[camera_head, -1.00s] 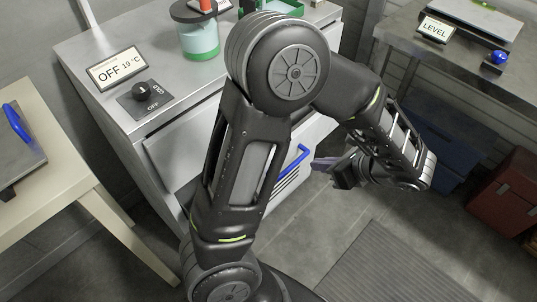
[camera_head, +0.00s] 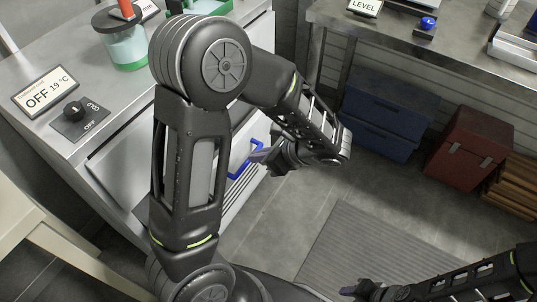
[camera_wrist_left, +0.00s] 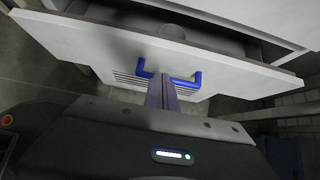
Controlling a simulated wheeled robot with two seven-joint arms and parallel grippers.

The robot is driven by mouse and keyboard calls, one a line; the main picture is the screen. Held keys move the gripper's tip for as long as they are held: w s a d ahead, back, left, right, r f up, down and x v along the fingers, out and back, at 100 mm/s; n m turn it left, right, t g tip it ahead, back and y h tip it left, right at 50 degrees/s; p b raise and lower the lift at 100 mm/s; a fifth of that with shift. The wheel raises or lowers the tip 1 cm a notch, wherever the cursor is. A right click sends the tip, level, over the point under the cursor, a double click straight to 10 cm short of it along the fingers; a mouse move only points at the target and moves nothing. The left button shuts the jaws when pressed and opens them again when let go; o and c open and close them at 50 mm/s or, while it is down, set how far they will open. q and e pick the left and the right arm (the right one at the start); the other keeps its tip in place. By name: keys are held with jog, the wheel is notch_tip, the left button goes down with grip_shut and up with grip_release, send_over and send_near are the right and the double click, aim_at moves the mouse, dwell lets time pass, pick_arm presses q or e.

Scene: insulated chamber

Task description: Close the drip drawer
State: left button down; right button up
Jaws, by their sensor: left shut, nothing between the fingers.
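The drip drawer (camera_wrist_left: 90,48) shows in the left wrist view with a pale front and a blue handle (camera_wrist_left: 196,82). It stands open, with a grey inside visible behind its front. In the head view the handle (camera_head: 236,173) shows just beside my left gripper (camera_head: 258,157), and my arm hides much of the drawer. The left gripper's fingers (camera_wrist_left: 161,88) are shut and empty, pointing at the drawer front between the two handle posts. Whether they touch it I cannot tell. My right gripper (camera_head: 352,289) is low at the bottom right, its finger gap unclear.
The cabinet (camera_head: 40,140) carries an OFF 19 °C display (camera_head: 46,92), a knob (camera_head: 73,109) and a green-based jar (camera_head: 126,50). A steel table (camera_head: 460,60) stands at right, with blue boxes (camera_head: 385,115) and a red box (camera_head: 470,142) below. The floor mat (camera_head: 365,240) is clear.

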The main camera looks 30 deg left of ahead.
aim_at(231, 152)
pick_arm(q)
jog(key=a, duration=0.1)
jog(key=a+f, duration=0.1)
jog(key=a, duration=0.1)
jog(key=a+f, duration=0.1)
jog(key=a, duration=0.1)
jog(key=shift+a, duration=0.6)
pick_arm(e)
jog(key=shift+f, duration=0.3)
pick_arm(q)
jog(key=a, duration=0.7)
jog(key=shift+a, duration=0.2)
pick_arm(e)
jog(key=shift+r, duration=0.15)
pick_arm(q)
jog(key=shift+s, duration=0.1)
